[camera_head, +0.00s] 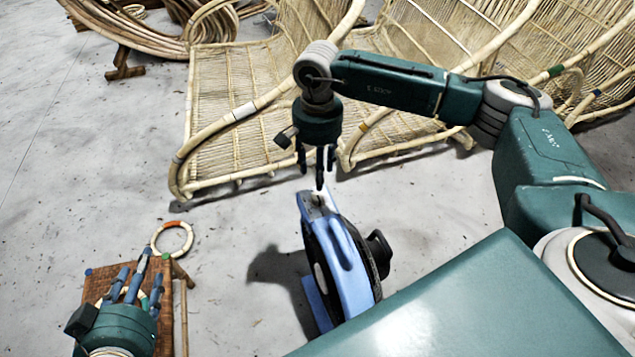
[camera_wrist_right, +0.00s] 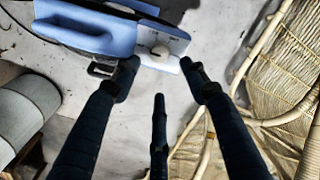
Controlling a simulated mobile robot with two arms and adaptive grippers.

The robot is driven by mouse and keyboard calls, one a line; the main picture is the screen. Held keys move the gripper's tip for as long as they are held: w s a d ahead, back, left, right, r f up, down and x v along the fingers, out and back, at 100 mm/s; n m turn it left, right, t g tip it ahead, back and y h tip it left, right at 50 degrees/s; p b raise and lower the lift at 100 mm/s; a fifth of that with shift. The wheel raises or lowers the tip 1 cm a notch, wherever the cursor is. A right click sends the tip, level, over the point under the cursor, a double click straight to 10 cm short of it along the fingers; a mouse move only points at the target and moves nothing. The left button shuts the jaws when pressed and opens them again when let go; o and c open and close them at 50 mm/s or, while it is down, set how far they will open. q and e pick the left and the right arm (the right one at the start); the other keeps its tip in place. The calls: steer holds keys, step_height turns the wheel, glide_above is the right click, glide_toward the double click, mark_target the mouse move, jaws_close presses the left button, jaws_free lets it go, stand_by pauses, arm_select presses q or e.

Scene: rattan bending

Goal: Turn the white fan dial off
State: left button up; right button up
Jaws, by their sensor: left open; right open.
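The blue fan (camera_head: 348,262) stands on the floor at the centre of the head view, with its dark motor side to the right. Its blue housing also shows at the top of the right wrist view (camera_wrist_right: 75,28). The round white dial (camera_wrist_right: 160,52) sits on a pale panel on the fan's top. My right gripper (camera_head: 318,172) points down just above the fan's top end, open and empty. In the right wrist view its fingers (camera_wrist_right: 158,72) are spread, with the dial beyond their tips. My left gripper (camera_head: 138,284) is open over a small brown stool, away from the fan.
The small brown stool (camera_head: 100,285) stands at lower left, with a rattan ring (camera_head: 172,238) at its edge. Rattan chair frames (camera_head: 235,110) lie behind the fan. Coiled rattan poles (camera_head: 150,25) lie at upper left. Floor between stool and fan is clear.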

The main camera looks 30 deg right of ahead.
steer(key=shift+r, duration=1.65)
steer(key=shift+s+a+f, duration=0.1)
